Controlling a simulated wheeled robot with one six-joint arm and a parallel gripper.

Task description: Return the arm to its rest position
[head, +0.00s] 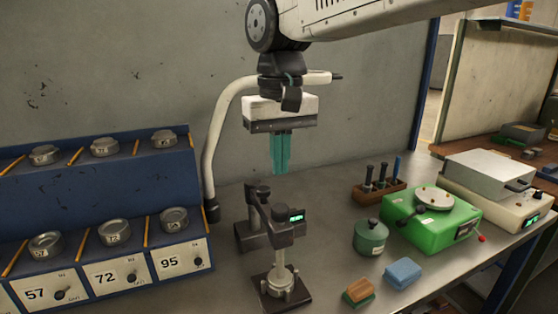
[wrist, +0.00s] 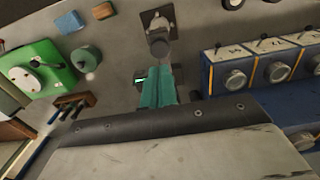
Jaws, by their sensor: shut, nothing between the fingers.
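My gripper (head: 281,170) hangs from my white arm at the top middle of the head view. Its teal fingers point down and are shut with nothing between them. They are above and apart from the dark gauge stand (head: 272,222) with a small lit display. In the wrist view my gripper (wrist: 156,72) shows as two teal fingers side by side, with the gauge stand (wrist: 158,42) beyond their tips.
A blue rack (head: 100,215) with several round metal pieces, marked 57, 72 and 95, stands at left. At right are a green device (head: 432,222), a green pot (head: 370,238), a blue block (head: 403,273), a brush (head: 358,292) and a wooden tool holder (head: 380,194). The bench (head: 335,215) is clear between.

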